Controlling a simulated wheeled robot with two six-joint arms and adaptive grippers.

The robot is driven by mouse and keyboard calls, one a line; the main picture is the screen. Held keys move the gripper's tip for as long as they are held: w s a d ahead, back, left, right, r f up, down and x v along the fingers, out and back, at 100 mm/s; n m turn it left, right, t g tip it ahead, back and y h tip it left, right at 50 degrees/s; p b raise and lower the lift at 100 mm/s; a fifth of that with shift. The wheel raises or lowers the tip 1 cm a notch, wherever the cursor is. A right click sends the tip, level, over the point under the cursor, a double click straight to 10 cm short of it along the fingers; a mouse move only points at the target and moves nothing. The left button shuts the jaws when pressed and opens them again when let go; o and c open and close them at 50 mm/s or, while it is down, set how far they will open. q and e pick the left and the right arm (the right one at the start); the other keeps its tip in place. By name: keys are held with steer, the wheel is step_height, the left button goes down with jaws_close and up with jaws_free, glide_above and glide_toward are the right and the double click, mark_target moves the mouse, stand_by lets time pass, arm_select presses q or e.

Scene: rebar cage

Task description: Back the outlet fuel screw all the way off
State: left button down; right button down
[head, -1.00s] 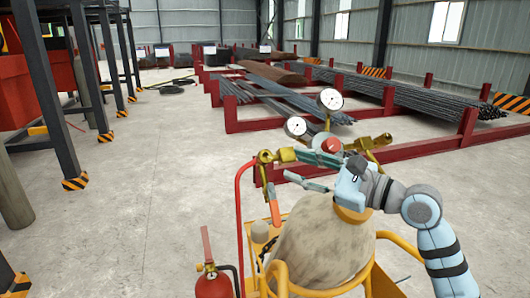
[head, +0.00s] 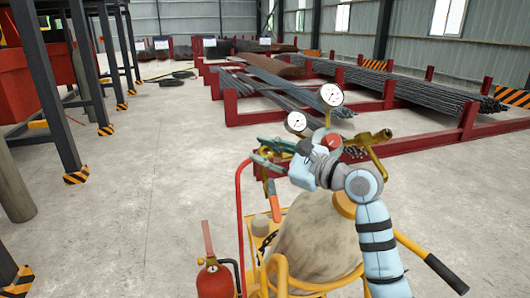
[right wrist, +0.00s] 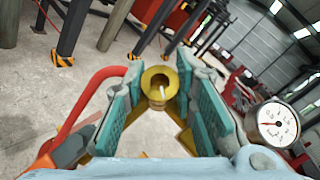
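A brass fitting with a round hollow end, which looks like the outlet fuel screw (right wrist: 159,84), sits between the teal pads of my right gripper in the right wrist view. My right gripper (head: 257,150) is open around it, one finger on each side, with a gap showing at least on the left. In the head view the fingers mostly hide the fitting. A regulator with two round white gauges (head: 330,95) stands above the large tan cylinder (head: 315,240). One gauge (right wrist: 277,124) also shows at the right of the wrist view. My left gripper is not in view.
A yellow cart frame (head: 283,280) surrounds the cylinder, with a red fire extinguisher (head: 214,280) at its left. A red bent tube (head: 239,215) rises close to my gripper. Red racks of rebar (head: 400,85) stand behind.

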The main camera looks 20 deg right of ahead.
steer(key=shift+r+n+g+y+p, duration=0.15)
steer(key=shift+n+g+y+p, duration=0.25)
steer(key=shift+p, duration=0.4)
steer(key=n+g+p, duration=0.4)
steer(key=n+p, duration=0.1)
steer(key=p, duration=0.2)
steer(key=shift+r+y, duration=0.15)
steer(key=shift+y, duration=0.15)
steer(key=shift+n+g+p, duration=0.7)
steer(key=shift+n+g, duration=0.1)
steer(key=shift+f+n+g+h, duration=0.35)
steer(key=shift+n+g+h, duration=0.05)
steer(key=shift+n+g, duration=0.55)
steer(key=c, duration=1.6)
jaws_free()
